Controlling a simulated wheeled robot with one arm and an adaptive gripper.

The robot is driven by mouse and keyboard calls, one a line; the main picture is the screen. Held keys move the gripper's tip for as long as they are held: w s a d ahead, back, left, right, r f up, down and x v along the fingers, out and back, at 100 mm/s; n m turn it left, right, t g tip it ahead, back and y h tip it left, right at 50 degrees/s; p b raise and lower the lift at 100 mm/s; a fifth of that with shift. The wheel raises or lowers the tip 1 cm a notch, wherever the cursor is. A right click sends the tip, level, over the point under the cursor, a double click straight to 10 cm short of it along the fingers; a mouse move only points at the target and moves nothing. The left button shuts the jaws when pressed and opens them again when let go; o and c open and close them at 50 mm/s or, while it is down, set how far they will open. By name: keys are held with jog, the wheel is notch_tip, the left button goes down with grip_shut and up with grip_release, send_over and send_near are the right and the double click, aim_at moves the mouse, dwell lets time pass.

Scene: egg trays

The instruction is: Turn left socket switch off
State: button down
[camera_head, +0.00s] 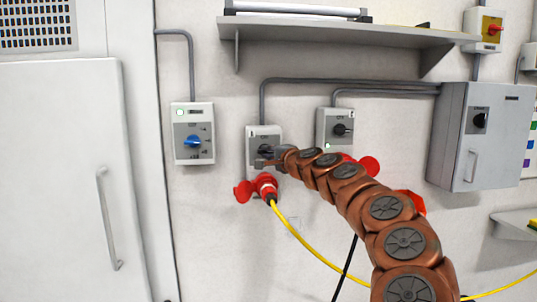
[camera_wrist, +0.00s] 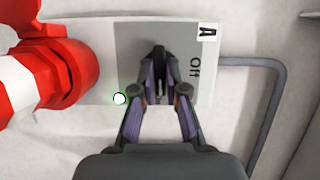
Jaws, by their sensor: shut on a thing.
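The left socket box (camera_head: 264,133) is on the wall, with a grey switch panel and a red socket (camera_head: 266,184) below it. A red plug with a yellow cable is in that socket. My gripper (camera_head: 268,160) is at the box's dark switch knob and partly hides it. In the wrist view my gripper (camera_wrist: 160,78) has both fingers closed on the dark switch knob (camera_wrist: 160,92). The panel (camera_wrist: 130,40) shows rotated lettering right of the knob and a small green light (camera_wrist: 119,98) left of it. The red-and-white plug (camera_wrist: 45,75) is further left.
A similar box with a black knob (camera_head: 342,129) is to the right, and one with a blue knob (camera_head: 193,142) to the left. A shelf (camera_head: 340,31) juts out above. A grey cabinet (camera_head: 455,150) stands out on the right. The yellow cable (camera_head: 308,246) hangs below.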

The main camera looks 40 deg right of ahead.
jog(key=shift+d+n+g+b, duration=0.1)
jog(key=shift+n+g+b, duration=0.4)
jog(key=shift+n, duration=0.7)
jog(key=shift+n+g+b, duration=0.4)
jog(key=shift+n, duration=0.3)
jog(key=n+g+b, duration=0.1)
jog(key=n+b, duration=0.1)
jog(key=n, duration=0.1)
jog(key=shift+w+r+g+h, duration=0.1)
jog(key=shift+r+g+h, duration=0.05)
jog(key=shift+g+h, duration=0.25)
jog(key=shift+a+n+g+h+b, duration=0.25)
jog(key=shift+n+g+h+b, duration=0.35)
jog(key=shift+n, duration=0.6)
jog(key=shift+r+n+b, duration=0.2)
jog(key=shift+n+b, duration=0.25)
jog(key=shift+n, duration=0.15)
jog(key=shift+w+a+n+g+h+b, duration=0.15)
jog(key=shift+n+g+h+b, duration=0.55)
jog(key=shift+n, duration=0.5)
